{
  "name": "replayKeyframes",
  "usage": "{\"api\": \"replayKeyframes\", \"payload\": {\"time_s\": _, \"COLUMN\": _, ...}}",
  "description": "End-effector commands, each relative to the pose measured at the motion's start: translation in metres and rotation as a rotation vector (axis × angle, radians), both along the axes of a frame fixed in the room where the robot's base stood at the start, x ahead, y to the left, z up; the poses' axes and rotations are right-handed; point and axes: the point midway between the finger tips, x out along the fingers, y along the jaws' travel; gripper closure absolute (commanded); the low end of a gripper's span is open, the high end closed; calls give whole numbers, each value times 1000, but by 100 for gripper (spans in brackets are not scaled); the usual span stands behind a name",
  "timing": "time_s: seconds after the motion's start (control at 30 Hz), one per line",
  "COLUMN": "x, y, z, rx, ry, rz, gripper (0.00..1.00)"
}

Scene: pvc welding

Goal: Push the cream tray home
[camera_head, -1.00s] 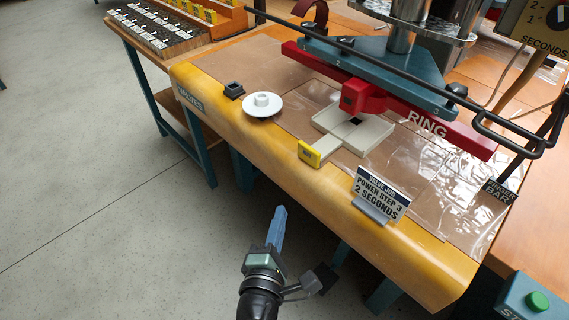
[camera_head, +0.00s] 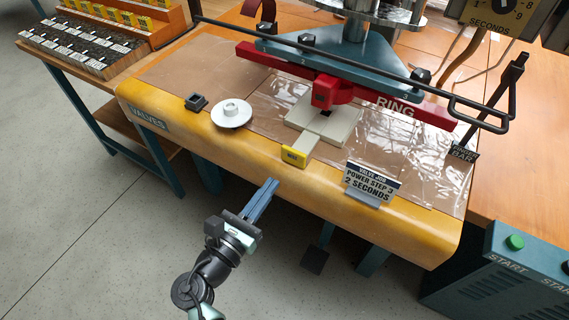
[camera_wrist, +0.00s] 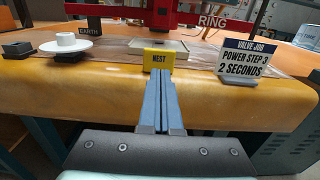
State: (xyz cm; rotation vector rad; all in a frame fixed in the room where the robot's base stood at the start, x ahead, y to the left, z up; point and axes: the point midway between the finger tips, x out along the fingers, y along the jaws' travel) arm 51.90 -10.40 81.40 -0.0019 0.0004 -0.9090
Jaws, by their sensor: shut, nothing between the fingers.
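The cream tray (camera_head: 333,126) lies on the clear film of the machine bed, partly under the red block of the press head. Its handle strip reaches toward the front edge and ends in a yellow tab (camera_head: 294,156). In the wrist view the yellow tab (camera_wrist: 159,59) reads NEST, with part of the cream tray (camera_wrist: 187,47) behind it. My gripper (camera_head: 270,186) is shut and empty, in front of the yellow rounded edge and apart from the tab. In the wrist view my gripper's blue fingers (camera_wrist: 159,74) point at the tab, just below and in front of it.
A white disc (camera_head: 231,113) and a small black block (camera_head: 195,102) sit left of the tray. A VALVE JOB sign (camera_head: 371,184) stands to the right of the tab. The red RING bar (camera_head: 395,106) and a black rail hang above. A green START button (camera_head: 515,242) is at lower right.

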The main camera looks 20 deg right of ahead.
Motion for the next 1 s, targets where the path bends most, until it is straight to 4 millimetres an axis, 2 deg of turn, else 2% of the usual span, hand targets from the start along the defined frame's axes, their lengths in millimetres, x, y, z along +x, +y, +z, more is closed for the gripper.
{"api": "replayKeyframes", "payload": {"time_s": 0.1, "x": 16, "y": -22, "z": 0, "rx": 0, "ry": -2, "rz": -5, "gripper": 100}}
{"api": "replayKeyframes", "payload": {"time_s": 0.3, "x": 35, "y": -46, "z": 0, "rx": 1, "ry": -2, "rz": -2, "gripper": 100}}
{"api": "replayKeyframes", "payload": {"time_s": 0.5, "x": 44, "y": -56, "z": 0, "rx": 1, "ry": -1, "rz": 0, "gripper": 100}}
{"api": "replayKeyframes", "payload": {"time_s": 0.87, "x": 45, "y": -58, "z": 0, "rx": 1, "ry": -2, "rz": 0, "gripper": 100}}
{"api": "replayKeyframes", "payload": {"time_s": 1.0, "x": 57, "y": -74, "z": -1, "rx": 1, "ry": -3, "rz": -3, "gripper": 100}}
